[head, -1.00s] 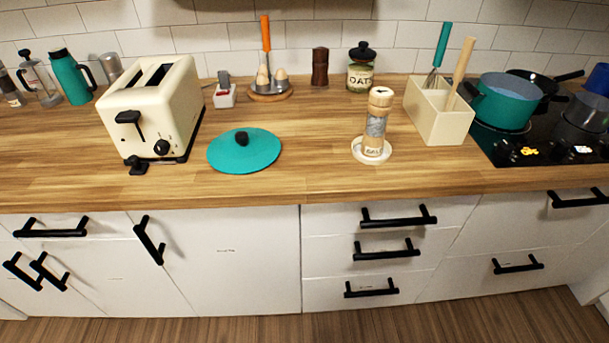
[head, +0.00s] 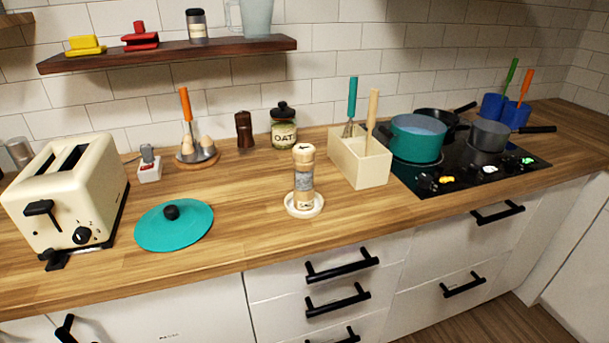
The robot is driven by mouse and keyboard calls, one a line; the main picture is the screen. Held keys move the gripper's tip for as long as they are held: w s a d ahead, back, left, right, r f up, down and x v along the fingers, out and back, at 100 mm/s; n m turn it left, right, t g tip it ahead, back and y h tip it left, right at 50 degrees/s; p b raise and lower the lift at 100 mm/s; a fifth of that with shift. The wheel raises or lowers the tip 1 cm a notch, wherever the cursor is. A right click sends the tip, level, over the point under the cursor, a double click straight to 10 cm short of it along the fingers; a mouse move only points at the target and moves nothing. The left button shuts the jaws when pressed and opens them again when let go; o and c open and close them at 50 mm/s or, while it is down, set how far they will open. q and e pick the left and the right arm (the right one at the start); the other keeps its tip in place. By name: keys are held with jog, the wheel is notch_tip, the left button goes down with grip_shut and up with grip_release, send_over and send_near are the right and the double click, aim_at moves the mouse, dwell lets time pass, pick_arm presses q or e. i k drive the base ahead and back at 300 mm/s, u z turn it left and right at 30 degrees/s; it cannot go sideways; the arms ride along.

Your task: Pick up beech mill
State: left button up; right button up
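The beech mill (head: 304,175) is a pale wooden grinder with a clear, label-like middle section. It stands upright on a small white saucer (head: 292,209) near the front of the wooden counter, in the middle of the head view. A darker brown wooden mill (head: 244,131) stands farther back against the tiles, left of the oat jar. Neither of my grippers is in view.
A cream utensil box (head: 368,171) stands close right of the mill, and a teal lid (head: 174,226) lies to its left. Behind is an oat jar (head: 284,130). A toaster (head: 68,195) is at left, a teal pot (head: 415,140) on the hob at right.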

aim_at(303, 197)
jog(key=u, duration=0.3)
jog(key=k, duration=0.4)
jog(key=u, duration=1.45)
jog(key=i, duration=0.25)
jog(key=z, duration=0.85)
jog(key=i, duration=0.95)
jog(key=z, duration=0.95)
